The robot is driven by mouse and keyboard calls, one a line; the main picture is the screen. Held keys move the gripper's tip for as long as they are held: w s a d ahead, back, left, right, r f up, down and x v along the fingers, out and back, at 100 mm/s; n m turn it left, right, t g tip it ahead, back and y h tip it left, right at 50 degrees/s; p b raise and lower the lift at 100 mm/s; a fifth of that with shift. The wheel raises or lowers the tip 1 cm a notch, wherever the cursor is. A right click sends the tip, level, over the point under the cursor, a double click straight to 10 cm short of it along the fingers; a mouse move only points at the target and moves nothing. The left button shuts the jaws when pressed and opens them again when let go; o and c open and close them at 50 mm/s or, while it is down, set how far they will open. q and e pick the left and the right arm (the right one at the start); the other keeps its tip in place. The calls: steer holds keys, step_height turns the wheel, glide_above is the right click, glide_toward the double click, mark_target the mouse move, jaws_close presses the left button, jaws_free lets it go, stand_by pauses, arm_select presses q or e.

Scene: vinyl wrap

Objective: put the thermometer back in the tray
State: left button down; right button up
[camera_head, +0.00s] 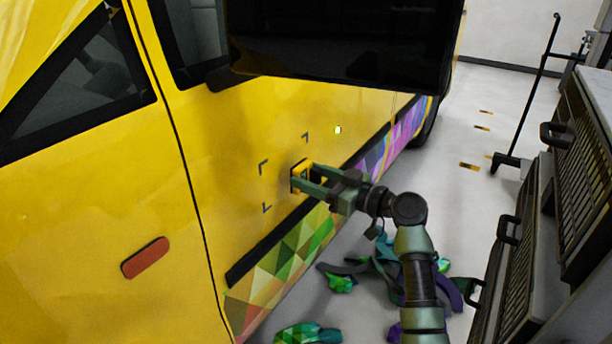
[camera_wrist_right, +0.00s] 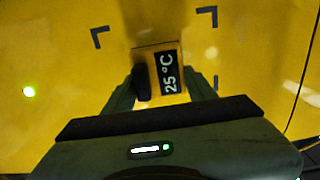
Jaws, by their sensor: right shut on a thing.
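The thermometer (camera_head: 301,175) is a small yellow and black device at the van's yellow side panel, between dark corner marks. In the right wrist view the thermometer (camera_wrist_right: 158,72) shows a dark display reading 25 °C. My right gripper (camera_head: 306,180) is shut on it, with one finger on each side, which the right wrist view also shows (camera_wrist_right: 160,88). I cannot tell whether the thermometer touches the panel. A green light spot (camera_head: 338,129) lies on the panel to the right of it. My left gripper and the tray are not recognisable in view.
Colourful scraps (camera_head: 340,283) lie on the floor. Grey cabinets with handles (camera_head: 540,220) stand at the right.

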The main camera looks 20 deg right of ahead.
steer(key=shift+v, duration=1.05)
arm_select(q)
steer(key=shift+s+f+b, duration=0.1)
steer(key=shift+s+b, duration=0.05)
steer(key=shift+b, duration=0.35)
arm_select(e)
steer(key=shift+v, duration=1.45)
